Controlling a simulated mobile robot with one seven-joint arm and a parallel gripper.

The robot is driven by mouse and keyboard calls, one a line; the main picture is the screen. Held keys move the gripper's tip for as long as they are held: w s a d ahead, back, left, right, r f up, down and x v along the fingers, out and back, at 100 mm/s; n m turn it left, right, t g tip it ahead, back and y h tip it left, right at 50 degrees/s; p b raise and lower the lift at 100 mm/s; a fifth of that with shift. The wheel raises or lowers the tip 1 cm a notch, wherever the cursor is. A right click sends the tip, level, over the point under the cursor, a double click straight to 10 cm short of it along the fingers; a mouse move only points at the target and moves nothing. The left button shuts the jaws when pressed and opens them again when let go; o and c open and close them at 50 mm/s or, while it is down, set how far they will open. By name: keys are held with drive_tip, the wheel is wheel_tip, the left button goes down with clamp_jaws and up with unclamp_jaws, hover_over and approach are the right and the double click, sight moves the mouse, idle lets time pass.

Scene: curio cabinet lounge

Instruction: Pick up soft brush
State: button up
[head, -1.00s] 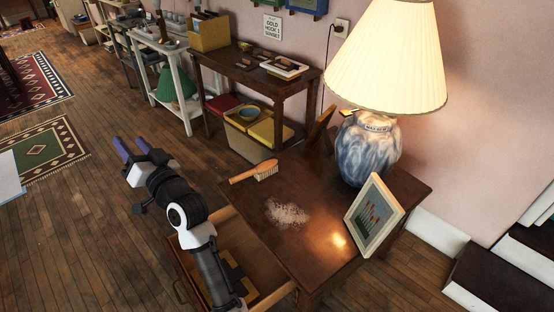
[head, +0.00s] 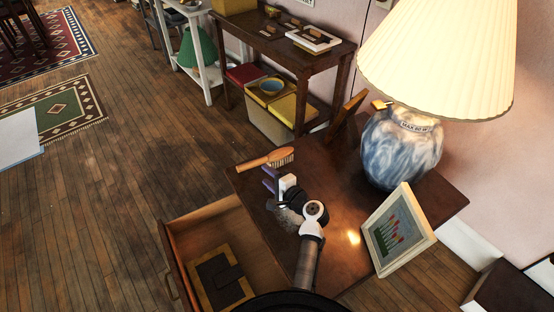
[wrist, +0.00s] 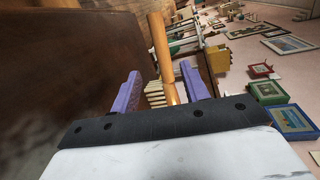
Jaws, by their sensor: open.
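The soft brush (head: 268,161) has an orange-brown wooden handle and pale bristles. It lies at the far left edge of the dark wooden table, its handle reaching over the edge. My gripper (head: 269,179) is above the tabletop, close to the brush on its near side, with purple fingers spread. In the wrist view, the brush (wrist: 160,48) appears between and beyond the open fingers (wrist: 161,82), with its bristles partly hidden by the gripper. I cannot tell whether the fingers touch it.
A lamp with a blue-white base (head: 400,150) and a framed picture (head: 398,230) stand on the table (head: 340,190). A pale powdery patch is partly hidden under my arm. An open drawer (head: 195,222) juts out at the left. A shelf table (head: 320,60) stands behind.

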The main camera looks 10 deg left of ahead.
sight(258, 164)
drive_tip(key=x, duration=0.2)
drive_tip(key=shift+w+a+f, duration=0.2)
drive_tip(key=shift+w+a, duration=0.05)
drive_tip(key=shift+w+d+r+b+x, duration=0.1)
drive_tip(key=shift+b+x, duration=0.3)
drive_tip(key=shift+x, duration=0.55)
drive_tip(key=shift+w+d+r+b+x, duration=0.1)
drive_tip(key=shift+b+x, duration=0.25)
drive_tip(key=shift+x, duration=0.6)
drive_tip(key=shift+w+d+r+b+x, duration=0.1)
drive_tip(key=shift+b+x, duration=0.3)
drive_tip(key=shift+x, duration=0.55)
clamp_jaws()
